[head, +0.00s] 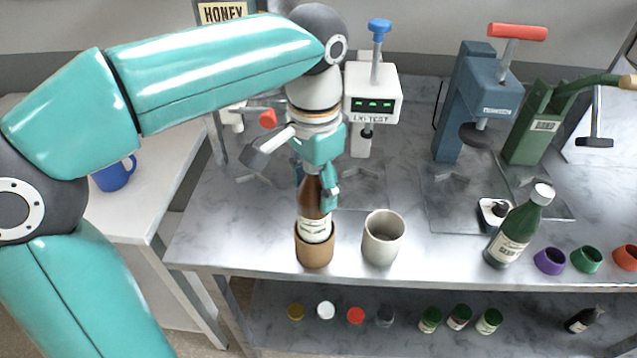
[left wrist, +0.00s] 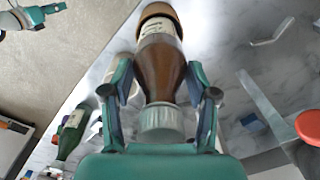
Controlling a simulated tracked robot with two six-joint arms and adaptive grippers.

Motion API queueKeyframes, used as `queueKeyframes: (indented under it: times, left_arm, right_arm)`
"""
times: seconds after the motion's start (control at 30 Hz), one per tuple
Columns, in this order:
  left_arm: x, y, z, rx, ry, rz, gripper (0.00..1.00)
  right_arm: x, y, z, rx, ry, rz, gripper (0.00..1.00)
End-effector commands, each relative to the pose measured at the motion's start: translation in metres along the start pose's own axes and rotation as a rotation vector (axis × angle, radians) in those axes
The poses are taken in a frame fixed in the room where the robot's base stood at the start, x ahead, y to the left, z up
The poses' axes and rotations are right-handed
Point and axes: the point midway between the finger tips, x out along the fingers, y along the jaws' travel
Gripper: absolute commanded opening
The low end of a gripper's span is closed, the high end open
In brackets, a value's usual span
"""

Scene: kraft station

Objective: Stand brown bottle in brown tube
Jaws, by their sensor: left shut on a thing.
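The brown bottle (head: 314,217) with a pale label stands upright, its lower end inside the brown tube (head: 315,251) near the table's front edge. Whether its base touches the bottom of the tube is hidden. My left gripper (head: 318,190) is above the tube, shut on the bottle's neck. In the left wrist view the bottle (left wrist: 160,72) runs between the two fingers, its white cap (left wrist: 162,118) towards me. The tube (left wrist: 158,12) shows around its far end. My right gripper is not in view.
A grey cup (head: 382,239) stands just right of the tube. A green bottle (head: 517,230) and coloured rings (head: 549,260) are further right. Presses (head: 483,100) stand at the back. A lower shelf holds several caps and small bottles.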

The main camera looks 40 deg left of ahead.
Motion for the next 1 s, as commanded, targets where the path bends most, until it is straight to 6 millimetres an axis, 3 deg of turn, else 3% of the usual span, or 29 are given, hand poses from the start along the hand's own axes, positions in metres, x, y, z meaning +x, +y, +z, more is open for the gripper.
queueKeyframes:
  times: [0.5, 1.0]
  left_arm:
    - [0.014, 0.000, 0.000, 0.000, 0.002, 0.000, 0.00]
    - [0.015, 0.000, 0.000, 0.000, 0.002, 0.000, 0.00]
  right_arm:
    - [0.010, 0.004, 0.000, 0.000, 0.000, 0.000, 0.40]
    - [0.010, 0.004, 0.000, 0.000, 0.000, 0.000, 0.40]
